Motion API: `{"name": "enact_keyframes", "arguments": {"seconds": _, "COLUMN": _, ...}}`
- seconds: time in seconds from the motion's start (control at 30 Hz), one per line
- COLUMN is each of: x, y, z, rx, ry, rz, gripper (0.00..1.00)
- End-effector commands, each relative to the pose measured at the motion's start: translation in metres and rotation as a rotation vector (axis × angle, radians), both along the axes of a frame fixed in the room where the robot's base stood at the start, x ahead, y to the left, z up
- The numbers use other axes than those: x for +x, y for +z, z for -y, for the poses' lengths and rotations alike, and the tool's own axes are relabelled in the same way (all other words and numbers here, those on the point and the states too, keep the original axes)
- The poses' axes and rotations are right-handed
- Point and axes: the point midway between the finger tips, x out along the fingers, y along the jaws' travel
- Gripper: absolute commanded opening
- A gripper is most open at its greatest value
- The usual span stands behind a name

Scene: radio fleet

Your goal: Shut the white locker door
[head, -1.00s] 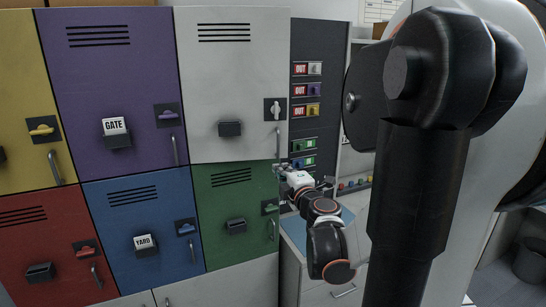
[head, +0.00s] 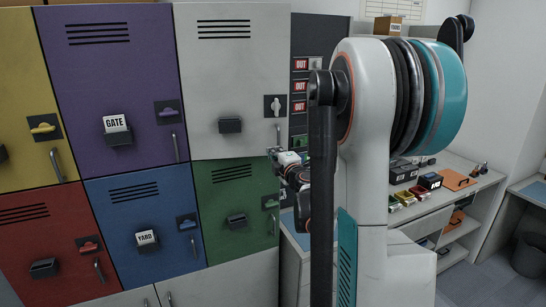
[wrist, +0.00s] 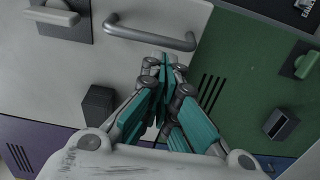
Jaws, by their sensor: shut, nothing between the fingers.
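The white locker door (head: 235,75) is at the top right of the locker bank and looks flush or nearly flush with its neighbours. It has vent slots, a dark card holder (head: 230,126) and a white latch knob (head: 276,106) standing upright. In the wrist view the white door (wrist: 150,75) fills the left, with its bar handle (wrist: 150,33) just beyond my gripper (wrist: 165,65). My gripper is shut and empty, its fingertips close to the door near the handle; contact cannot be told. In the head view my gripper (head: 275,153) is at the door's lower right corner, partly hidden by my arm.
The green door (head: 236,200) is directly below, and the purple door (head: 115,85) is to the left. Their latch knobs lie sideways. A dark key panel (head: 300,75) stands right of the white door. A desk (head: 465,185) with small items is further right.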

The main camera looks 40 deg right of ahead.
Motion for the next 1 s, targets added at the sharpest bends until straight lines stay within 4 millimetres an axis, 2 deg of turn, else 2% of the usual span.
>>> {"name": "enact_keyframes", "arguments": {"seconds": 0.5, "x": 0.004, "y": -0.001, "z": 0.008, "rx": 0.000, "ry": 0.000, "rz": 0.000, "gripper": 0.00}}
{"name": "enact_keyframes", "arguments": {"seconds": 0.67, "x": 0.025, "y": -0.004, "z": 0.031, "rx": 0.000, "ry": 0.012, "rz": 0.000, "gripper": 0.00}}
{"name": "enact_keyframes", "arguments": {"seconds": 0.8, "x": 0.047, "y": -0.004, "z": 0.051, "rx": 0.000, "ry": 0.086, "rz": 0.000, "gripper": 0.00}}
{"name": "enact_keyframes", "arguments": {"seconds": 1.0, "x": 0.067, "y": -0.002, "z": 0.066, "rx": 0.000, "ry": 0.094, "rz": 0.000, "gripper": 0.00}}
